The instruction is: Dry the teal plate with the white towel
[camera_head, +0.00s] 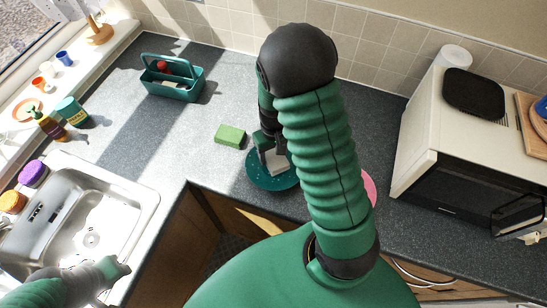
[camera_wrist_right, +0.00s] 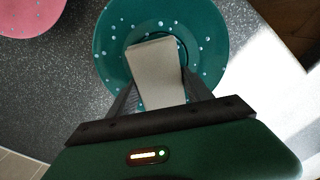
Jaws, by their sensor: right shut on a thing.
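The teal plate (camera_head: 259,180) lies on the dark counter near its front edge. In the right wrist view the plate (camera_wrist_right: 113,38) has several pale water drops across its surface. My right gripper (camera_head: 270,158) is over the plate and shut on the folded white towel (camera_head: 279,170). In the right wrist view the towel (camera_wrist_right: 155,70) sits between the two fingers and covers the middle of the plate. I cannot tell whether it touches the plate. My left gripper (camera_head: 122,269) is low over the sink; its fingers are too unclear to read.
A green sponge (camera_head: 230,136) lies just behind the plate. A pink plate (camera_head: 369,188) is partly hidden behind my right arm. A teal caddy (camera_head: 173,90) stands at the back, the sink (camera_head: 62,215) is left, and a microwave (camera_head: 445,140) is right. The counter between caddy and sponge is clear.

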